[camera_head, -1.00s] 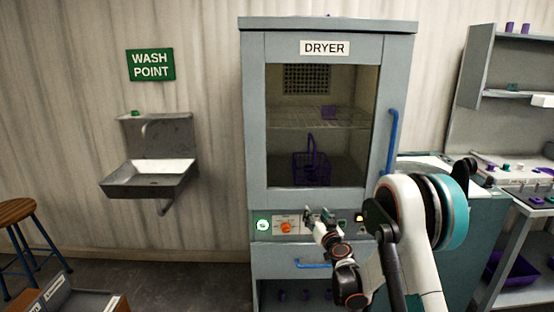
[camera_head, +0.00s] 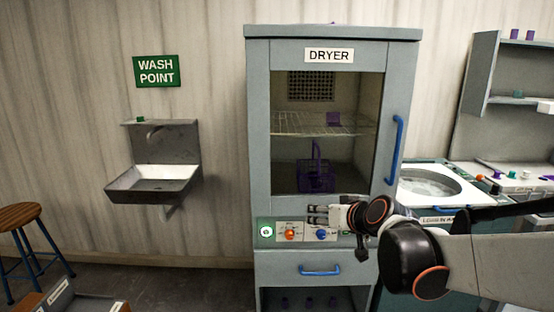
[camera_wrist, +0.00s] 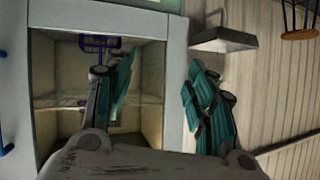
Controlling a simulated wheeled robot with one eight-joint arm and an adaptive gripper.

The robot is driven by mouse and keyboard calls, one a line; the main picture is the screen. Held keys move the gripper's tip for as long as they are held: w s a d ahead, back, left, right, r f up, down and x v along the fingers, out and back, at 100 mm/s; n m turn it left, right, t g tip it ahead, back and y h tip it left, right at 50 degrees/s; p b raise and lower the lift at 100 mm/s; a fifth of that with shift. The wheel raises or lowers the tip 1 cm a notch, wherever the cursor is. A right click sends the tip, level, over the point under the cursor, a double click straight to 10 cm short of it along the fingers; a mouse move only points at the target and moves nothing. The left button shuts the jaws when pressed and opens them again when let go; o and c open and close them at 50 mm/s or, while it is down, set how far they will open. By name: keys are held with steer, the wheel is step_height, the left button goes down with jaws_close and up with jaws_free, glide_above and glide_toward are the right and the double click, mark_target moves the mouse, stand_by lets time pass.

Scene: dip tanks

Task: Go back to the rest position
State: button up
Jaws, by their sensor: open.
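My gripper (camera_head: 318,214) is in front of the dryer's control panel in the head view, pointing left. In the wrist view my gripper (camera_wrist: 160,95) has its two teal-padded fingers spread wide, with nothing between them. The dryer (camera_head: 258,130) is a grey cabinet with a glass door that looks closed and a blue handle (camera_head: 397,150). Inside, a purple basket (camera_head: 316,178) stands on the lower level, and a small purple item (camera_head: 333,118) sits on the wire shelf. The basket also shows in the wrist view (camera_wrist: 92,42), partly behind a finger.
A tank with a round opening (camera_head: 428,183) and a cluttered bench (camera_head: 518,180) stand at right.

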steer(key=s+d+f+g+h, duration=0.1)
steer(key=s+d+f, duration=0.1)
steer(key=s, duration=0.7)
steer(key=s+d+f+m+g+h, duration=0.1)
steer(key=s+d+f+g+h, duration=0.1)
steer(key=s, duration=0.8)
steer(key=s+d+f+g+h, duration=0.1)
steer(key=s+d+f, duration=0.1)
steer(key=s, duration=0.8)
steer(key=shift+d+m+g, duration=0.3)
steer(key=shift+d+m, duration=0.1)
steer(key=shift+d, duration=0.4)
steer(key=shift+s, duration=0.1)
